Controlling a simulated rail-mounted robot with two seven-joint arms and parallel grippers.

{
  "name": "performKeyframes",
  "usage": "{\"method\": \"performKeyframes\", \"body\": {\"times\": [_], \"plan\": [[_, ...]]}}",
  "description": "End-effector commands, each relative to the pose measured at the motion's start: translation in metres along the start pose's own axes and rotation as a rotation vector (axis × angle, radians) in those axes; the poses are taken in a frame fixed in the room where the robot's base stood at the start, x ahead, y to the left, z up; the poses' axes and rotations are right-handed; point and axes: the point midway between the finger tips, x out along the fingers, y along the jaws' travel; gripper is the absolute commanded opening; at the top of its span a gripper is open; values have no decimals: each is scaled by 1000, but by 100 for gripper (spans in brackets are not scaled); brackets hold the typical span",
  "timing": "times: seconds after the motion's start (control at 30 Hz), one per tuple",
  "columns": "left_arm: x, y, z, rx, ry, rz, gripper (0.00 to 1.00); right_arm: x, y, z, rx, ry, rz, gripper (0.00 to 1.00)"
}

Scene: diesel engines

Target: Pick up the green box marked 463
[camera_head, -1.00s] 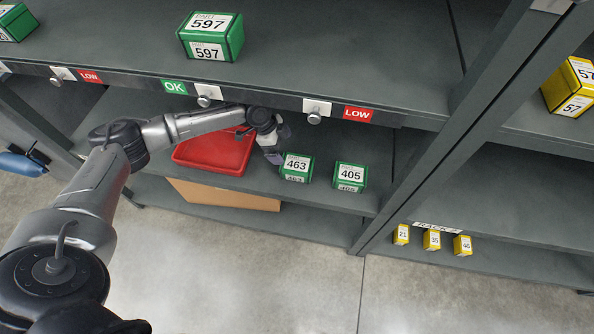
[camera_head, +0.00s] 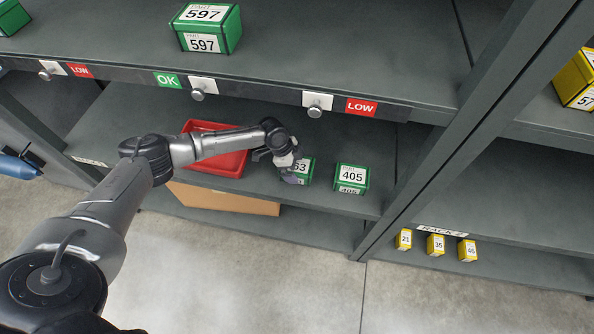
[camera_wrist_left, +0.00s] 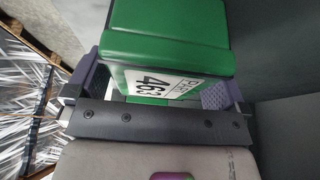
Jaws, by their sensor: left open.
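The green box marked 463 (camera_head: 306,170) stands on the middle shelf, partly hidden behind my left gripper. My left gripper (camera_head: 290,174) is at the box's left front side. In the left wrist view the green box (camera_wrist_left: 170,45) fills the upper middle, its white 463 label facing the gripper. There the open left gripper (camera_wrist_left: 160,92) has one purple pad on each side of the box. I cannot tell whether either pad touches it. My right gripper is not in view.
A green box marked 405 (camera_head: 351,178) stands just right of the 463 box. A red tray (camera_head: 228,165) lies to the left behind my arm. The upper shelf edge (camera_head: 270,92) with knobs and tags runs above. A rack upright (camera_head: 455,135) stands to the right.

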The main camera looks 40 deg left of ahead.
Motion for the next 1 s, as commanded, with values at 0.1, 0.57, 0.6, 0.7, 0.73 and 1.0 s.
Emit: {"method": "performKeyframes", "body": {"times": [0.1,0.57,0.6,0.7,0.73,1.0], "plan": [[17,0,1,-1,-1,2,100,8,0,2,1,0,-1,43],[20,0,1,-1,-1,1,100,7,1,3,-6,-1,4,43],[20,0,1,-1,-1,1,100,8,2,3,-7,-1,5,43],[21,1,1,-1,-1,1,100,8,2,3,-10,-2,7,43],[21,0,1,-1,-1,1,99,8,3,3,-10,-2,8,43],[21,0,1,-1,-1,1,73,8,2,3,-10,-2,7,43]]}}
